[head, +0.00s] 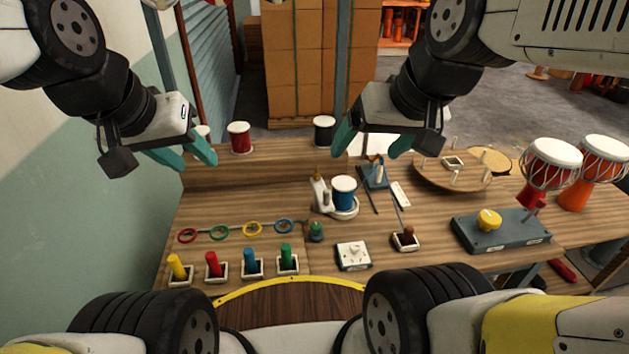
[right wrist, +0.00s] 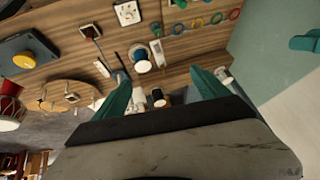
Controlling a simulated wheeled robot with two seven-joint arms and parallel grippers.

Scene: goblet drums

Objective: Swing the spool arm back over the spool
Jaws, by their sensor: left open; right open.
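The blue spool (head: 343,190) with a white top stands on a white round holder (head: 345,212) near the middle of the bench. The white spool arm (head: 321,196), with a brass-coloured tip, stands at the spool's left side, apart from its top. The spool also shows in the right wrist view (right wrist: 143,66), between the fingers but farther off. My right gripper (head: 371,145) is open and empty, above and behind the spool. My left gripper (head: 192,156) is open and empty above the bench's back left, far from the spool.
A red spool (head: 240,138) and a black spool (head: 324,130) stand on the back ledge. A blue stand (head: 374,175) and a round pegged board (head: 452,180) lie right of the spool. Coloured rings (head: 220,233) and pegs lie front left. Drums (head: 550,165) stand at right.

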